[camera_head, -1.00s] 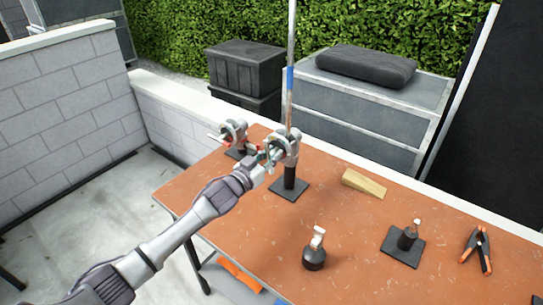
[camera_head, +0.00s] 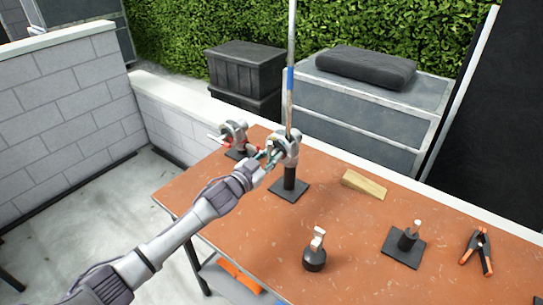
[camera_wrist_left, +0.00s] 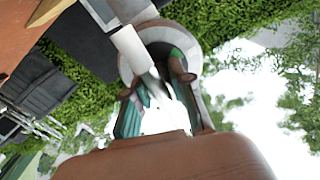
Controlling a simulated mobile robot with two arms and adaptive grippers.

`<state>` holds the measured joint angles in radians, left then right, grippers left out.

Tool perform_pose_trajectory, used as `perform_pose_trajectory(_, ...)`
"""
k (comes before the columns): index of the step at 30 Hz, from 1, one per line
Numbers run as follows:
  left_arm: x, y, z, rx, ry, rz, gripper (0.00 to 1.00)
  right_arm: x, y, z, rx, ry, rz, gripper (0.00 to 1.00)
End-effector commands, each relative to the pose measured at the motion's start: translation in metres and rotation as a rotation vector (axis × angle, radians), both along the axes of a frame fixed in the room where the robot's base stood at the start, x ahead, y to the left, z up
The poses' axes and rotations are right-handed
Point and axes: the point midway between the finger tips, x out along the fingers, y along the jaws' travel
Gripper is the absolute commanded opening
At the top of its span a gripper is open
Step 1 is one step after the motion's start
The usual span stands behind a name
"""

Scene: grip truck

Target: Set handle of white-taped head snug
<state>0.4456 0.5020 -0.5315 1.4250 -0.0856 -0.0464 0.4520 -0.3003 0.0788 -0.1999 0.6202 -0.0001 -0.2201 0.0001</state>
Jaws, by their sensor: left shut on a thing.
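A grey grip head (camera_head: 289,146) stands on a black post and square base near the table's far left edge. An upright rod (camera_head: 290,95) with a blue band rises from it. My left gripper (camera_head: 268,158) is at the head's front left side, shut on its handle. In the left wrist view, the gripper's teal fingers (camera_wrist_left: 158,105) are close around a pale handle (camera_wrist_left: 160,88), with the round grey head and a white piece (camera_wrist_left: 129,48), perhaps the tape, just beyond. The handle is largely hidden in the head view. My right gripper is not in view.
A second head (camera_head: 236,131) with red parts stands just behind and left. A wooden wedge (camera_head: 364,184), a black-based item (camera_head: 315,250), a small post on a plate (camera_head: 404,246) and a spring clamp (camera_head: 477,250) lie rightward on the orange-brown table (camera_head: 350,220).

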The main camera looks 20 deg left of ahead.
Motion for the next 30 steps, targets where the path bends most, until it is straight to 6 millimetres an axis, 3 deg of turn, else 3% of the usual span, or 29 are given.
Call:
perform_pose_trajectory(1, 0.0, 0.0, 0.0, 0.0, 0.0, 0.0, 0.0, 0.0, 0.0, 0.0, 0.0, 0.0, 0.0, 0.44)
perform_pose_trajectory(2, 0.0, 0.0, 0.0, 0.0, 0.0, 0.0, 0.26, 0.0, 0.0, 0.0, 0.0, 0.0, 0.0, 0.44)
perform_pose_trajectory(6, 0.0, 0.0, 0.0, -0.001, 0.0, 0.0, 0.47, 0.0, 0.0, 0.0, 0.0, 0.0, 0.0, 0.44)
perform_pose_trajectory(17, -0.004, 0.002, -0.001, -0.002, 0.002, 0.0, 0.47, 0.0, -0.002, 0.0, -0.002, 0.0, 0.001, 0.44)
perform_pose_trajectory(20, -0.016, 0.006, -0.002, -0.002, 0.003, 0.0, 0.47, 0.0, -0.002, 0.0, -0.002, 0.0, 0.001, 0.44)
perform_pose_trajectory(30, -0.083, 0.03, -0.002, -0.001, 0.004, 0.0, 0.47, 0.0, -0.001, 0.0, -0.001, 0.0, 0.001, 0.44)
